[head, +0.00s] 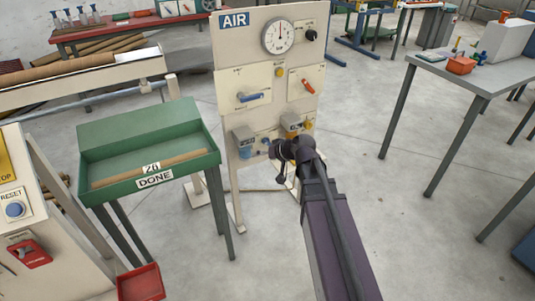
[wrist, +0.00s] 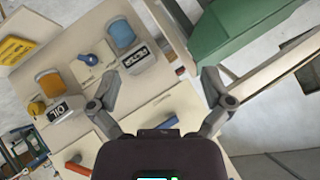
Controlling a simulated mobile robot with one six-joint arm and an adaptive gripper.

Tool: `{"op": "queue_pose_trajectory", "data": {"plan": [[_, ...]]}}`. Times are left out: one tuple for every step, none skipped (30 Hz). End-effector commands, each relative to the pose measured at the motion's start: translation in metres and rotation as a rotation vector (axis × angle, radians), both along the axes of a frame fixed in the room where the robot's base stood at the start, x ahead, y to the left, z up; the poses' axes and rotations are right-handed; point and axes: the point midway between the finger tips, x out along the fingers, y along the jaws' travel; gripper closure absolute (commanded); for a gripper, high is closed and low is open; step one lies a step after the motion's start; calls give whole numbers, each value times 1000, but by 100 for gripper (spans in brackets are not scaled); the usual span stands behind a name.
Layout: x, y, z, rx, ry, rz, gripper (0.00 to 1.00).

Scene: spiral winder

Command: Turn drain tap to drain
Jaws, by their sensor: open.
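The AIR panel (head: 262,80) stands upright in the head view. Low on it are a bowl with blue contents, a bowl with amber contents and small taps. In the wrist view, tilted nearly upside down, a blue tap (wrist: 90,60) sits on a small plate between the blue bowl (wrist: 120,32) and the amber bowl (wrist: 50,82). A yellow knob (wrist: 36,108) is by the amber bowl. No readable label shows which is the drain tap. My gripper (wrist: 160,85) is open and empty in front of the panel. In the head view my gripper (head: 287,166) partly hides the panel's lower part.
A blue lever (head: 250,97), a red-orange lever (head: 308,86), a gauge (head: 281,36) and a black knob (head: 311,34) are higher on the panel. A green DONE tray (head: 150,139) stands close left. A grey table (head: 485,75) is at right; floor between is clear.

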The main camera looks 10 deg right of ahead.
Motion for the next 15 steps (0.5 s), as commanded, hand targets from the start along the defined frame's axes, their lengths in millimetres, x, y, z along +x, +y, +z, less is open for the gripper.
{"op": "queue_pose_trajectory", "data": {"plan": [[8, -1, -17, 18, -22, -10, 0], [11, -2, -20, 29, -36, -14, 0], [16, -3, -24, 44, -55, -22, 0], [20, -3, -28, 54, -69, -28, 0], [23, -4, -31, 66, -83, -35, 0], [28, -5, -35, 79, -102, -43, 0], [32, -6, -38, 90, -115, -50, 0], [35, -8, -41, 101, -128, -58, 0], [40, -9, -46, 114, -146, -66, 0], [43, -10, -49, 125, -159, -74, 0], [47, -12, -52, 135, -172, -81, 0], [51, -13, -56, 148, -189, -92, 0], [55, -15, -59, 158, -203, -101, 0], [58, -16, -62, 168, -216, -108, 0], [62, -19, -67, 182, -231, -121, 0]]}}
